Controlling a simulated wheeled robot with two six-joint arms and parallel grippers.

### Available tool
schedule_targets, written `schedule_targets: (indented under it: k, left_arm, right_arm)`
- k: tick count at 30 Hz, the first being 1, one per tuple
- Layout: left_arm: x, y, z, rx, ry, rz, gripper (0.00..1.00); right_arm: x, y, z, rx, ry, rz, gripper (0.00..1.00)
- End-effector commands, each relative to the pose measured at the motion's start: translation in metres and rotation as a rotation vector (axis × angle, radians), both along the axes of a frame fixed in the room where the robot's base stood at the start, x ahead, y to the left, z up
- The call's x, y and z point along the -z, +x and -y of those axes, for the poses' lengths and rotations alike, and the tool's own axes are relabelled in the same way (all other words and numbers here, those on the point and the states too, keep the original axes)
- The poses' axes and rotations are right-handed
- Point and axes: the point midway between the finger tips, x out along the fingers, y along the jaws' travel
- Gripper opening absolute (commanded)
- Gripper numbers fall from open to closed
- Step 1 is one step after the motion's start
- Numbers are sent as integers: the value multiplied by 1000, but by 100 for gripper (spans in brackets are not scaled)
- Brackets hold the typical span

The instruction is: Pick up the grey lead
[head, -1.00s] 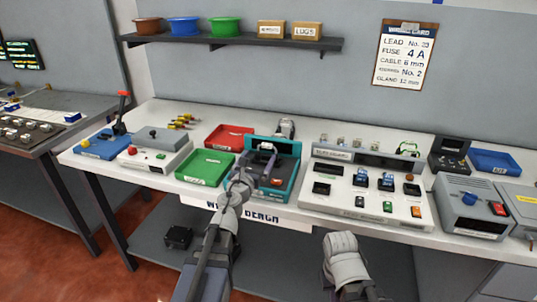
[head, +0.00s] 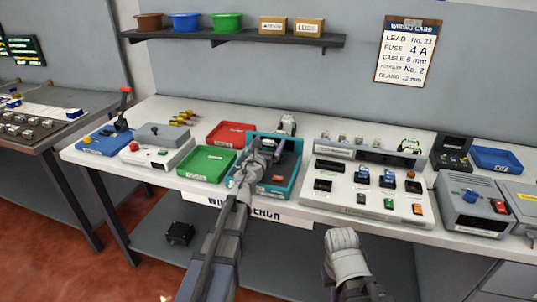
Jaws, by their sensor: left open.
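My left gripper (head: 272,153) is open over the teal tray (head: 291,188), its arm coming up from the bottom of the head view. The tray has a dark inside and an orange patch, and my wrist and fingers hide part of it. A small grey piece (head: 287,122) stands up at the tray's back edge, just beyond the gripper. I cannot tell whether it is the grey lead, and I see no other clear grey lead.
A green tray (head: 207,178) and a red tray (head: 250,129) are left of the teal tray. A white panel with switches (head: 340,200) stands close on its right. A grey box (head: 460,213) and a blue tray (head: 513,168) are farther right. A shelf (head: 240,38) hangs above.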

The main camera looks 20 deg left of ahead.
Motion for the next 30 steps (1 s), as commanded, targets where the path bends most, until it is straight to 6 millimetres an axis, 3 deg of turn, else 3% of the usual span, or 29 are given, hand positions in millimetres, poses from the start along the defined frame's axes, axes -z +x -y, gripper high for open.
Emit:
schedule_targets:
  k: [3, 27, 30]
  left_arm:
    - [0, -1, 0, 0, 0, 0, 99]
    - [0, -1, 0, 0, 0, 0, 9]
    - [0, -1, 0, 0, 0, 0, 6]
  right_arm:
    - [0, 0, 0, 0, 0, 0, 0]
    - [0, 0, 0, 0, 0, 0, 0]
    - [0, 0, 0, 0, 0, 0, 0]
